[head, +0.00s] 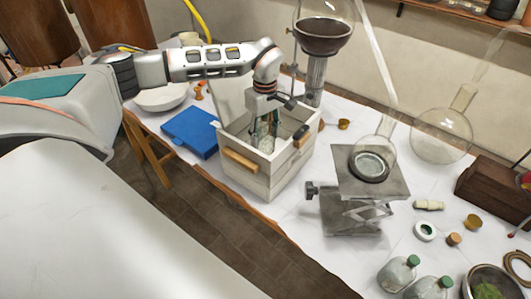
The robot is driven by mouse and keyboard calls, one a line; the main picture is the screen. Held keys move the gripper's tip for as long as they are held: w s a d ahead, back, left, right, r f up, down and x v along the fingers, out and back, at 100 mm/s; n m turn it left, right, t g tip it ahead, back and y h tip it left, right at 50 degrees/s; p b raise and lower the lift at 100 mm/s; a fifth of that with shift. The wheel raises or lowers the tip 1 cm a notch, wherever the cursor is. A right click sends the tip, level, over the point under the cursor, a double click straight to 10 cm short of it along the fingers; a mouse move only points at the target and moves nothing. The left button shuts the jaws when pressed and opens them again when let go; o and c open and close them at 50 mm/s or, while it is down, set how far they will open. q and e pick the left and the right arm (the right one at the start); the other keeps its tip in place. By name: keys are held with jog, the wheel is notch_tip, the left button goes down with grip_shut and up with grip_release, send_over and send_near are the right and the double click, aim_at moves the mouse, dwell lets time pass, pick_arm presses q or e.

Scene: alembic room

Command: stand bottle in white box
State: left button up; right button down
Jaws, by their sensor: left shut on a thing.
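The white box (248,172) stands on the white-covered table near its front edge, with wooden handles on its sides. My left gripper (266,116) points down into the box from above. It is shut on a bottle (264,138), which shows as a greenish shape inside the box opening. The box walls and the gripper hide much of the bottle, and I cannot tell whether it touches the box floor. My right gripper is not in view.
A lab jack (362,180) with a glass flask stands to the right. Two green-stoppered bottles (397,273) stand at the front right. A large glass vessel (323,35) rises behind the box.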

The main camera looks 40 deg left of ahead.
aim_at(265, 124)
pick_arm(q)
jog(key=shift+w+f+p, duration=0.1)
jog(key=shift+f+p, duration=0.2)
jog(key=shift+f, duration=3.8)
jog(key=shift+f, duration=0.2)
jog(key=o, duration=1.5)
notch_tip(265, 124, up, 12)
jog(key=shift+r+b, duration=0.2)
jog(key=shift+b, duration=0.35)
